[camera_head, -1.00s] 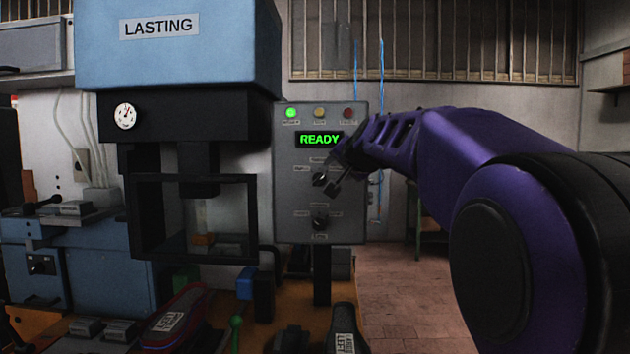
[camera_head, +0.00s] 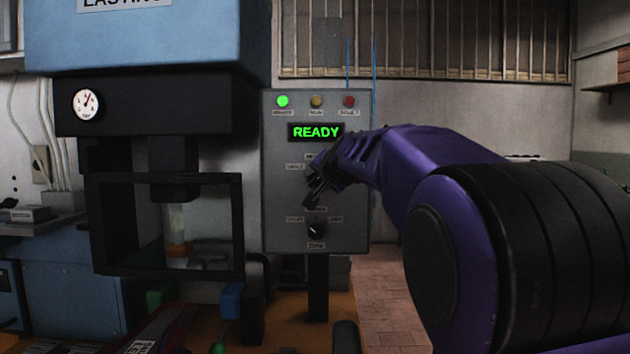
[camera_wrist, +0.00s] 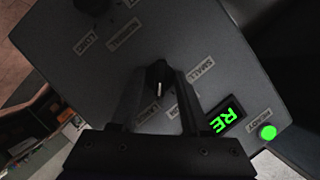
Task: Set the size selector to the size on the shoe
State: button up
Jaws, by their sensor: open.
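The grey control panel (camera_head: 350,240) carries two black knobs. In the wrist view the selector knob (camera_wrist: 158,75) has a white mark pointing down the picture. A SMALL label (camera_wrist: 200,70) is on its right; two labels below are partly hidden, so the marked setting is unclear. My gripper (camera_wrist: 157,80) is open, its fingers on either side of this knob; contact cannot be told. In the head view my gripper (camera_head: 308,195) hides that knob. The red shoe (camera_head: 165,335) at the bottom edge has a cut-off, unreadable tag (camera_head: 140,346).
The lower knob (camera_head: 316,229) is just below my gripper; it also shows in the wrist view (camera_wrist: 92,4). The display (camera_head: 316,132) reads READY under a lit green lamp (camera_head: 282,101). The press frame (camera_head: 165,272) stands to the left. Another dark shoe (camera_head: 346,336) is cut off at the bottom.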

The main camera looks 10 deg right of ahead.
jog(key=shift+w, duration=0.15)
grip_shut()
